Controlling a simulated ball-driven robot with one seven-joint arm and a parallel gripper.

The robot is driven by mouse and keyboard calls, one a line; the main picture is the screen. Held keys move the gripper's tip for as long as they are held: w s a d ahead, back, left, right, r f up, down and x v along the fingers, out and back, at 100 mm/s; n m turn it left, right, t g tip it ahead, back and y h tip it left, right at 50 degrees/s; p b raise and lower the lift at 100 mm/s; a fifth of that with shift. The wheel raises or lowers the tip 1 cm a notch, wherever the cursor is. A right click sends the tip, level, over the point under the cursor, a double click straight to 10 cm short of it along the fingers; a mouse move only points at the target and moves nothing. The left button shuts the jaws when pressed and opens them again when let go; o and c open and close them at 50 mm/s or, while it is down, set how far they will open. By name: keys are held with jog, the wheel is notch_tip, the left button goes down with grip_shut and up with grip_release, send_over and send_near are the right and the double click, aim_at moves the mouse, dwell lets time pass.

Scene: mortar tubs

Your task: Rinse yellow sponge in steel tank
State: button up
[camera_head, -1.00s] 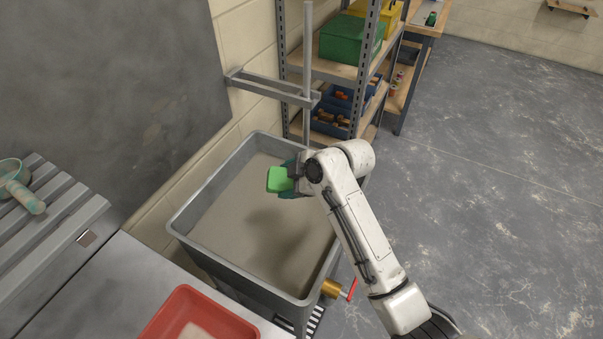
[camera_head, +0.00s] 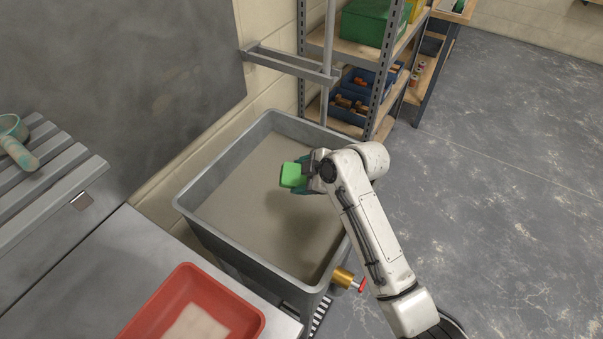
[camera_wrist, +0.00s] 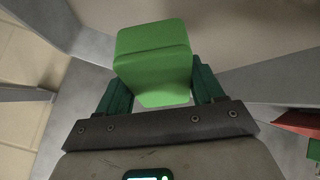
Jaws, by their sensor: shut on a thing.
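My gripper (camera_head: 309,172) is shut on a green block (camera_head: 293,175), which looks like a sponge and is green rather than yellow. The wrist view shows the green block (camera_wrist: 155,65) between two dark green fingers. It is held above the grey steel tank (camera_head: 222,168), over the right part of its opening. The tank holds flat, murky grey-beige contents (camera_head: 262,205). A dark shadow lies on them below the gripper. A gap seems to lie between block and surface, but its height is hard to tell. I see no yellow sponge.
A red tray (camera_head: 247,312) with a pale patch inside stands on the grey bench at front left. A slatted rack (camera_head: 50,175) holds a teal-handled tool (camera_head: 18,150). A brass valve (camera_head: 343,278) juts from the tank. Shelving (camera_head: 377,70) stands behind. Floor on the right is clear.

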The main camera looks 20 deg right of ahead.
notch_tip(320, 180, down, 11)
jog(key=b, duration=0.8)
jog(key=shift+f, duration=0.2)
jog(key=shift+r, duration=0.1)
dwell(0.5)
jog(key=shift+r+p, duration=6.85)
jog(key=shift+r, duration=1.5)
notch_tip(320, 180, up, 2)
jog(key=shift+r+p, duration=0.1)
jog(key=shift+p, duration=0.75)
jog(key=shift+r, duration=0.9)
